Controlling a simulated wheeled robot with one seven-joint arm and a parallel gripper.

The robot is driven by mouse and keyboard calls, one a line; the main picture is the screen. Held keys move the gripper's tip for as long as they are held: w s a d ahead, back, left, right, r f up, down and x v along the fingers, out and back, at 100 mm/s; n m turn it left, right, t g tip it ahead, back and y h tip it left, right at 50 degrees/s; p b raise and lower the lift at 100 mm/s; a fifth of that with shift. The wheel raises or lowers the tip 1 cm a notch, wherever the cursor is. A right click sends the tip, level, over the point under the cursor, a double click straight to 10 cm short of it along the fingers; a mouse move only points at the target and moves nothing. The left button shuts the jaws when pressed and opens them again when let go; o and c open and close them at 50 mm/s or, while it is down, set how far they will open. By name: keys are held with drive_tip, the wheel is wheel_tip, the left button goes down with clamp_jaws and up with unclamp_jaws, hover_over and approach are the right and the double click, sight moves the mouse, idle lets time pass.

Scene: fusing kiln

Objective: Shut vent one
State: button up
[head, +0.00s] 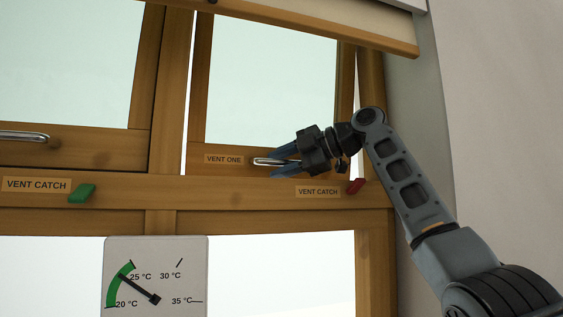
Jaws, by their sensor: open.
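Vent one (200,135) is a wood-framed window sash in the upper middle of the head view, with a "VENT ONE" label (224,159) on its bottom rail. Bright strips show along its left and right sides, and it looks tilted ajar in its frame. Its metal bar handle (262,161) is beside the label. My gripper (278,162) is at the handle, with its blue fingers open, one above and one below the bar. I cannot tell whether they touch it. The gripper hides the handle's right part. A red vent catch (355,186) sits on the frame below right.
Another sash (60,154) with a metal handle (24,137) is at the left, above a green vent catch (82,193). A temperature dial (185,255) is at the bottom. A blind (330,22) hangs across the top, and a wall (500,120) is at the right.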

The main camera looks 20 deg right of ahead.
drive_tip(key=shift+c, duration=0.4)
clamp_jaws()
drive_tip(key=shift+s, duration=0.1)
drive_tip(key=shift+s+f+b, duration=0.15)
drive_tip(key=shift+s+b, duration=0.2)
drive_tip(key=shift+b, duration=0.1)
drive_tip(key=s+b, duration=0.4)
drive_tip(key=s, duration=0.6)
drive_tip(key=shift+r+b, duration=0.25)
drive_tip(key=shift+b, duration=0.05)
